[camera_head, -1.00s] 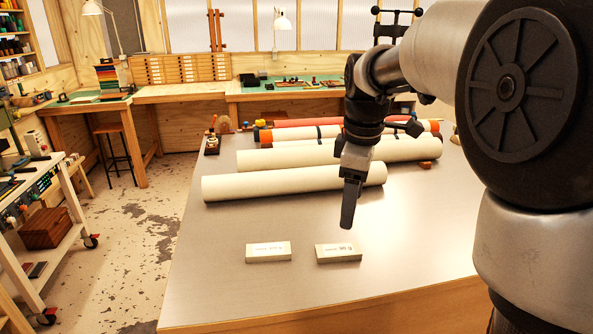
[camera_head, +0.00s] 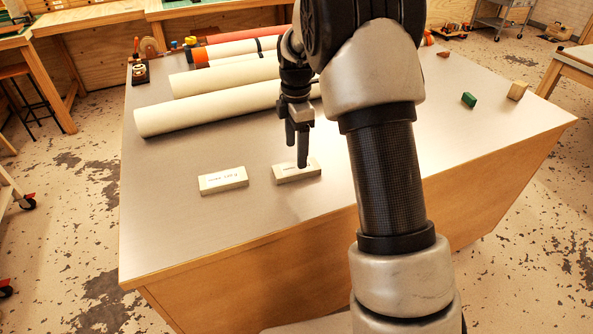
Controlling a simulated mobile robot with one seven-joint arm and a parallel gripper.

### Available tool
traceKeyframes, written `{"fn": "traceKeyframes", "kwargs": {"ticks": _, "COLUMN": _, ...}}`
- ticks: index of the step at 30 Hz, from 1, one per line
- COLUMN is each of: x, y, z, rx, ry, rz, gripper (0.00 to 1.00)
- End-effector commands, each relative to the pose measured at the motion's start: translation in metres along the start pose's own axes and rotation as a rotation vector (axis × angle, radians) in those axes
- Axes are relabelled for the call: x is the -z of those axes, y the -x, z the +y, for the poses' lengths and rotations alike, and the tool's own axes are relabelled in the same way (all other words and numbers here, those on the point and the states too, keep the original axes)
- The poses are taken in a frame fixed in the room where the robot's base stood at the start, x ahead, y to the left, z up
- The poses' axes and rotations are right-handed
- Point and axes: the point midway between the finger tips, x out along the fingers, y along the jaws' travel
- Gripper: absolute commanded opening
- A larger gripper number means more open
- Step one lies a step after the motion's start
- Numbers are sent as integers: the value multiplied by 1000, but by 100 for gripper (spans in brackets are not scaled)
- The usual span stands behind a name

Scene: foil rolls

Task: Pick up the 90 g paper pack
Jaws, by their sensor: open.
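The 90 g paper pack (camera_head: 288,178) is the right one of two pale flat blocks near the table's front edge. Its printing is partly hidden now; "90 g" is legible in the earlier frame. My gripper (camera_head: 297,155) points down over this pack with its fingers apart and nothing held. The nearer fingertip overlaps the pack's top in the picture; I cannot tell whether it touches. The other finger shows farther back, behind the pack. The second pack (camera_head: 223,181) lies to the left, with a small gap between them.
Long pale rolls (camera_head: 215,107) lie across the table behind my gripper, with an orange-red roll (camera_head: 235,49) farther back. A green block (camera_head: 468,100) and a wooden block (camera_head: 517,91) sit at the right. The tabletop (camera_head: 180,230) is clear left and in front of the packs.

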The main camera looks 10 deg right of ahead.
Motion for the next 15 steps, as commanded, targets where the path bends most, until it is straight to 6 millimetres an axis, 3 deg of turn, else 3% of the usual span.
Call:
{"fn": "traceKeyframes", "kwargs": {"ticks": 8, "x": -1, "y": -22, "z": 1, "rx": 2, "ry": 0, "rz": -1, "gripper": 66}}
{"fn": "traceKeyframes", "kwargs": {"ticks": 15, "x": -2, "y": -57, "z": 3, "rx": 3, "ry": 0, "rz": 0, "gripper": 66}}
